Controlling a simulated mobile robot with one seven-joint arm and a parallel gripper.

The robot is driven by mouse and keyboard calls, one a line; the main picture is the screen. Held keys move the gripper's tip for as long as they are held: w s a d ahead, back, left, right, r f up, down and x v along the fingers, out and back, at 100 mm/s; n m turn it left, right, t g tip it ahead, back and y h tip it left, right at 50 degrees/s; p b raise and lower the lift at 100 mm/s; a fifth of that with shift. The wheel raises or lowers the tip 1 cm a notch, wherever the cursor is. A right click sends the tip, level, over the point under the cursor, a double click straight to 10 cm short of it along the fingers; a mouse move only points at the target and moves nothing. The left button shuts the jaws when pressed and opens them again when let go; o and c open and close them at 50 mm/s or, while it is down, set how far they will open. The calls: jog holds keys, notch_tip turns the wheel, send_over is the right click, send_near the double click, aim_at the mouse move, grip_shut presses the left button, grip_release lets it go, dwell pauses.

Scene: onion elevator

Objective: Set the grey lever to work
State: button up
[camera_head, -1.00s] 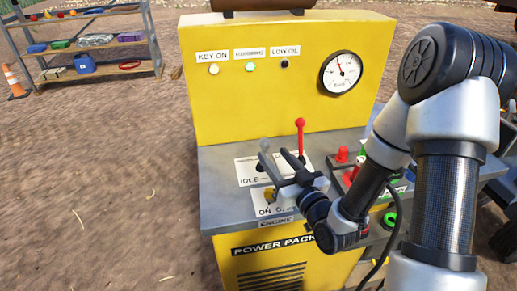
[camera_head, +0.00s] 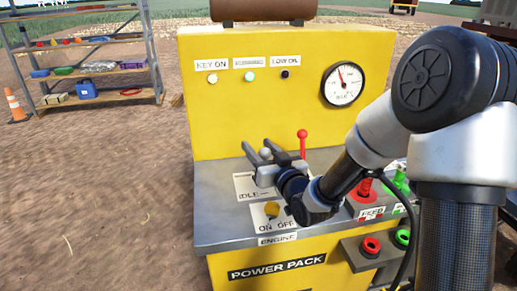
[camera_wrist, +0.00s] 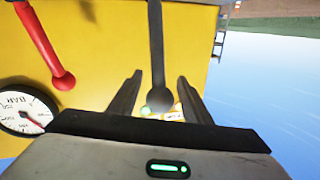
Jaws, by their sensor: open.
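The grey lever shows its round knob (camera_head: 265,153) between the open fingers of my gripper (camera_head: 258,146), above the IDLE label (camera_head: 247,194). In the wrist view, the lever's dark rod and ball knob (camera_wrist: 160,101) stand between the two fingers of my gripper (camera_wrist: 160,76), with a gap on each side. The fingers are around the knob and do not visibly touch it. In the head view, my gripper hides the lever's lower part.
A red lever (camera_head: 302,142) stands just right of my gripper, and also shows in the wrist view (camera_wrist: 45,45). The yellow power pack (camera_head: 265,110) rises behind, with lamps and a gauge (camera_head: 343,84). A yellow key switch (camera_head: 272,209) lies below. Red and green controls are at right.

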jog(key=shift+w+a, duration=0.1)
jog(key=shift+w, duration=0.15)
grip_shut()
